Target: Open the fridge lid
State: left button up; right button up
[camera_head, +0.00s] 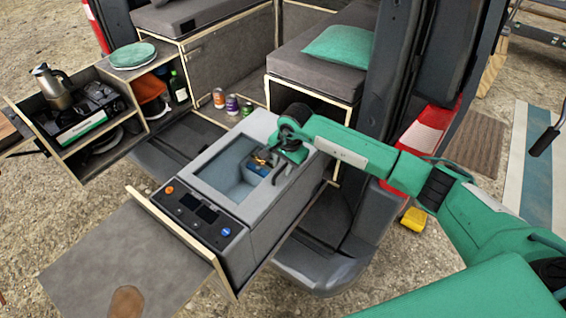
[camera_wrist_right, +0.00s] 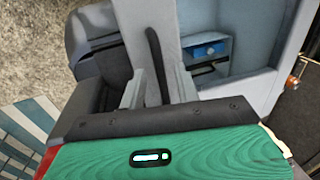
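The fridge (camera_head: 268,218) is a grey box on the pulled-out drawer at the centre, with a control panel at its front. Its top shows a rectangular pale-blue recess (camera_head: 222,172) inside a light grey rim; I cannot tell a separate lid clearly. My right gripper (camera_head: 275,172) is over the right side of the recess, beside a small blue item with orange and yellow bits (camera_head: 257,163). In the right wrist view the fingers (camera_wrist_right: 155,88) stand apart, with a grey panel and a dark strip between and beyond them. Contact is unclear. My left gripper is out of view.
A side unit with a stove (camera_head: 82,112) and metal kettle (camera_head: 54,88) stands at left. Several cans (camera_head: 232,104) stand behind the fridge. A cushioned bench (camera_head: 310,68) and the van's rear pillar (camera_head: 392,80) are close to my right arm.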

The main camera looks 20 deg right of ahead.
jog(key=shift+c, duration=0.2)
grip_shut()
jog(key=shift+r, duration=0.1)
